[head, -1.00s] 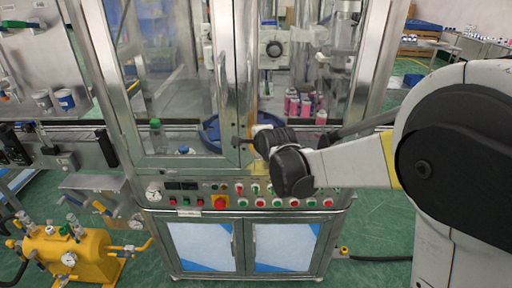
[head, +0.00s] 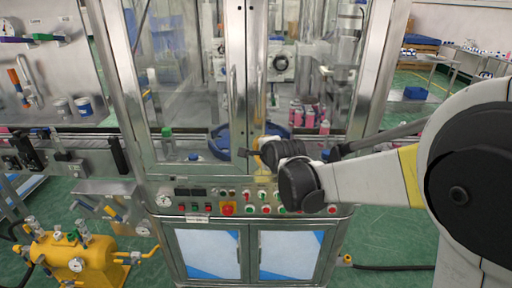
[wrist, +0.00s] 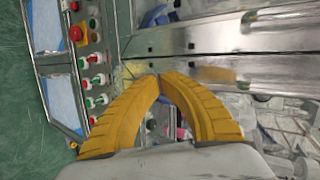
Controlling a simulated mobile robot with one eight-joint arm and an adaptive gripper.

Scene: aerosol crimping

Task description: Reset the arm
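My arm reaches in from the right in the head view. My gripper (head: 262,152) is in front of the machine's glass doors, just above the button panel, and is partly hidden by my own wrist. In the wrist view my gripper's two yellow curved fingers (wrist: 160,78) meet at their tips, with nothing visible between them. The fingertips appear close to the machine's metal frame (wrist: 215,42). I cannot tell whether they touch it.
The glass-doored machine (head: 190,166) fills the middle, with a control panel (head: 229,208) below. Pink cans (head: 308,117) stand inside. A yellow tank (head: 78,262) stands on the floor at left. Free green floor (head: 390,225) lies right of the cabinet.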

